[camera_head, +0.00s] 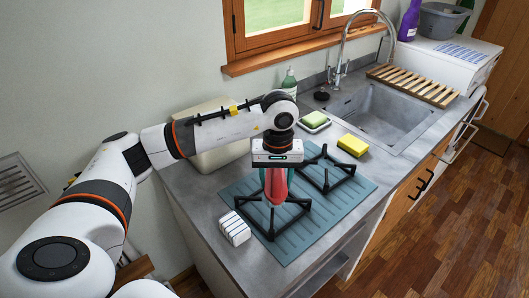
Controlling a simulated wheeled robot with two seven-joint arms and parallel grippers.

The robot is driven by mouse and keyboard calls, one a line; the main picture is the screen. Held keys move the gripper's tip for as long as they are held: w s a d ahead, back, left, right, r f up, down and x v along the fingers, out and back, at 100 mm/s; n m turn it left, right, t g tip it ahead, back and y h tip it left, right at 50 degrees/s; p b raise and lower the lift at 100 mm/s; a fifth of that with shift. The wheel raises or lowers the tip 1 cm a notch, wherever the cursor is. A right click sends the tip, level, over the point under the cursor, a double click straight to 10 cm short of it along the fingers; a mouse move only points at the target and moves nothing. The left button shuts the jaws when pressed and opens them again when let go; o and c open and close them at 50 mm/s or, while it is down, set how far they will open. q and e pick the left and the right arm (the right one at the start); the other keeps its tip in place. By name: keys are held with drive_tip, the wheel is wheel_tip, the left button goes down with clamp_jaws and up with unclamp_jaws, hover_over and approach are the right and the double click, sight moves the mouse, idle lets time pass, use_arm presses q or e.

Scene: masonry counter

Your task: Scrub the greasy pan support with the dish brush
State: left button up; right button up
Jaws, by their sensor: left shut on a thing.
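Two black pan supports lie on the blue-green ribbed mat (229,192) on the counter, a nearer one (271,232) and a farther one (337,183). I cannot make out grease on either. My left gripper (277,172) points down above the nearer pan support. It is shut on a red thing, which appears to be the dish brush (275,188). The brush reaches down over the back part of the nearer support. I cannot tell whether its bristles touch the metal. My right gripper is not in view.
A small white ribbed block (234,228) stands at the mat's left edge. The sink (385,110) is at right, with a wooden rack (413,85).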

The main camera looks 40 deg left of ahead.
sight(277, 170)
use_arm(q)
drive_tip(key=shift+r+p, duration=0.7)
drive_tip(key=shift+r, duration=1.1)
